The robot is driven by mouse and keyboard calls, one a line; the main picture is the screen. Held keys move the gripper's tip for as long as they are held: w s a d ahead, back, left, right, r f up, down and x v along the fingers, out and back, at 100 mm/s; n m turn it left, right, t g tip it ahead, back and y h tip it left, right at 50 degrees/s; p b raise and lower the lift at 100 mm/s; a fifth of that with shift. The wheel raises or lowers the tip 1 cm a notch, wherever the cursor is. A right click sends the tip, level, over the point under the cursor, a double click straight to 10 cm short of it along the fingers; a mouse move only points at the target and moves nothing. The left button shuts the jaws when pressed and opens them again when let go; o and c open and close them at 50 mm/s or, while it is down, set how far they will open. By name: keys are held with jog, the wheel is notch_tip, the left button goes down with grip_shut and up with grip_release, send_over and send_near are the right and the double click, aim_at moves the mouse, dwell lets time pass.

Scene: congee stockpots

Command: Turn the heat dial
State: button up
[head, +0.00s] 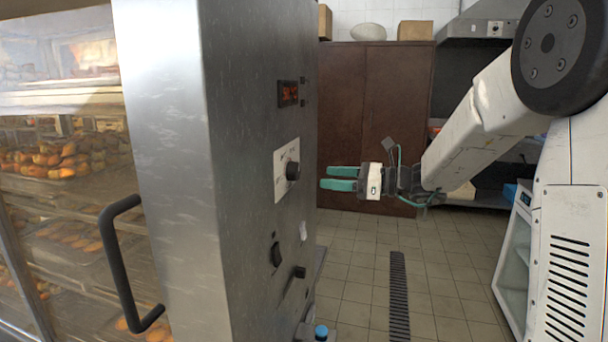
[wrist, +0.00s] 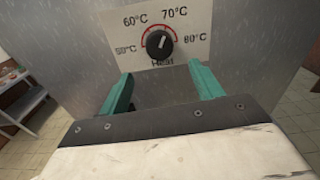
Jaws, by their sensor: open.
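The heat dial (head: 293,171) is a black round knob on a white plate on the cabinet's steel side panel. In the wrist view the heat dial (wrist: 159,43) sits above the label "Heat", inside a red arc with marks from 50°C to 80°C. Its white pointer line is near upright, tilted slightly right, toward the 70°C side. My gripper (head: 340,179) has two teal fingers, apart and empty, pointing at the panel from the right. In the wrist view my gripper (wrist: 161,80) has its fingertips below and either side of the dial, not touching it.
The steel cabinet (head: 170,120) has a black door handle (head: 125,265) and glass-fronted trays of food at left. Below the dial are a black switch (head: 276,253), a small black knob (head: 300,272) and a blue-topped part (head: 321,332). A lit display (head: 288,93) is above.

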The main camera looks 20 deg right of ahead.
aim_at(298, 173)
jog(key=shift+m, duration=0.3)
jog(key=x, duration=0.7)
jog(key=shift+w+a+r, duration=0.15)
jog(key=shift+w+a, duration=0.1)
jog(key=shift+a, duration=0.1)
jog(key=c, duration=1)
